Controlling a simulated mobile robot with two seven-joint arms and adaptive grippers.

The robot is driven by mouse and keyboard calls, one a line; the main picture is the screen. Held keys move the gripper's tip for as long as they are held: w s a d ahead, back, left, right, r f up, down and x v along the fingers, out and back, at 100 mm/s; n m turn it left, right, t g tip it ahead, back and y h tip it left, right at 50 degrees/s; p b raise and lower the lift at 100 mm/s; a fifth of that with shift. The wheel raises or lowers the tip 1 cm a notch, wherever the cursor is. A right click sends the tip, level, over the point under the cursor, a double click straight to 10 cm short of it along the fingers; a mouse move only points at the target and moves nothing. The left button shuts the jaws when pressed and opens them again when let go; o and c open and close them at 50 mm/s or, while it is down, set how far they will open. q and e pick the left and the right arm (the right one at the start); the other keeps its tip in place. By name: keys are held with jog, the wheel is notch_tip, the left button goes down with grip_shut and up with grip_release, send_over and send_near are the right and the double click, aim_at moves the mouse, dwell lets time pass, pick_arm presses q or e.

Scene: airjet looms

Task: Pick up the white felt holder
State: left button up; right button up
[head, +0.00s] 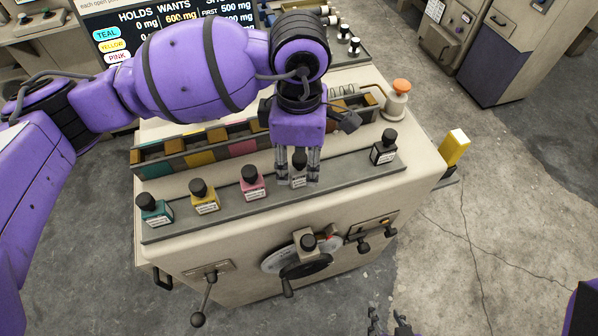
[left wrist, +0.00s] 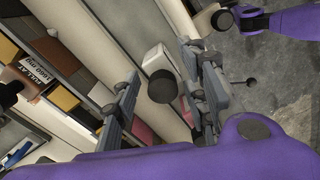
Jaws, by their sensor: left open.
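The white felt holder (head: 299,176) is a small white bottle-shaped piece with a black cap, standing on the dark ledge of the machine. My left gripper (head: 299,180) points down over it, open, with a finger on either side. In the left wrist view, the white holder (left wrist: 157,58) and its round black cap (left wrist: 162,87) show between the two spread fingers (left wrist: 163,95). I cannot tell whether a finger touches it. Dark fingertips of my right gripper (head: 388,324) show at the bottom edge of the head view, mostly cut off.
On the same ledge stand teal (head: 155,210), yellow (head: 204,197) and pink (head: 252,183) holders to the left, and a black-labelled one (head: 384,149) to the right. A compartment rack (head: 190,148) runs behind. Knobs and a dial (head: 297,255) project from the machine's front.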

aim_at(300, 170)
pick_arm(q)
notch_tip(300, 170, down, 3)
jog(key=shift+d+f, duration=0.1)
jog(key=shift+f, duration=0.05)
jog(key=shift+c, duration=0.2)
jog(key=shift+w, duration=0.1)
grip_shut()
